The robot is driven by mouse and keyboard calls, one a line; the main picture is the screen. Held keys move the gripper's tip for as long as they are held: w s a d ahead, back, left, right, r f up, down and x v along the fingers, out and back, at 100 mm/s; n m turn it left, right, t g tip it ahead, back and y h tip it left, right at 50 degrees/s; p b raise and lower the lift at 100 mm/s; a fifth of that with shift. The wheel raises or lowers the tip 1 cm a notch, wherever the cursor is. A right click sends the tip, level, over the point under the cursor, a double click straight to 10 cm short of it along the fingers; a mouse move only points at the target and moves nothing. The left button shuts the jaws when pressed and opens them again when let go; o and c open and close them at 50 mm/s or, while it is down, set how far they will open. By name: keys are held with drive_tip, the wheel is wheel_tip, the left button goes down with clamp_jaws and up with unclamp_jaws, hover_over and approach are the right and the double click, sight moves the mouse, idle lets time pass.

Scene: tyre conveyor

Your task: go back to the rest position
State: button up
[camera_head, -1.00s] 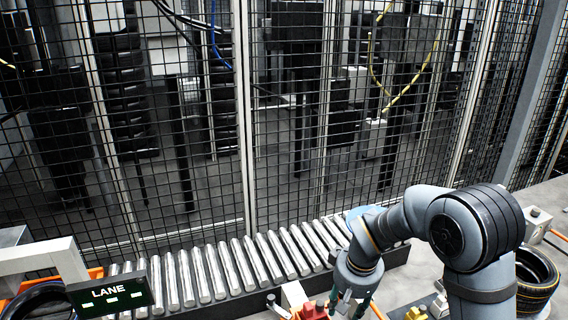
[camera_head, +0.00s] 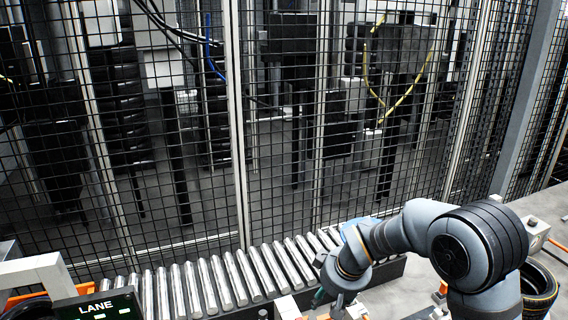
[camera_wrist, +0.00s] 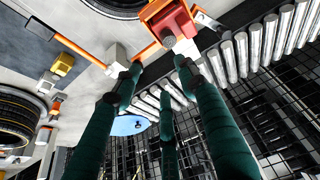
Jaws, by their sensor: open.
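My gripper (camera_wrist: 158,78) has dark green fingers. In the wrist view they stand apart with nothing between them, so it is open and empty. Past the fingertips are a red block (camera_wrist: 168,22) and a pale block (camera_wrist: 117,58); I cannot tell how far off they are. In the head view my arm is bent at the lower right, with its wrist over the near side of the roller conveyor (camera_head: 230,280). Only a bit of green finger shows there, pointing down and left; the rest is hidden or out of frame.
A black mesh fence (camera_head: 280,170) stands behind the conveyor. A LANE sign (camera_head: 98,308) is at the lower left. A tyre (camera_head: 537,288) lies right of my arm; tyres also show in the wrist view (camera_wrist: 22,118). A yellow block (camera_wrist: 63,64) sits on the grey surface.

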drive_tip(key=shift+s+d+r+m+t+b, duration=0.1)
drive_tip(key=shift+s+d+m+t+b, duration=0.1)
drive_tip(key=shift+d+m+b, duration=0.4)
drive_tip(key=shift+s+d+r+m+t+b, duration=0.1)
drive_tip(key=shift+d+m+t+b, duration=0.1)
drive_tip(key=shift+d+b, duration=0.65)
drive_tip(key=shift+d+f, duration=0.1)
drive_tip(key=shift+f, duration=0.05)
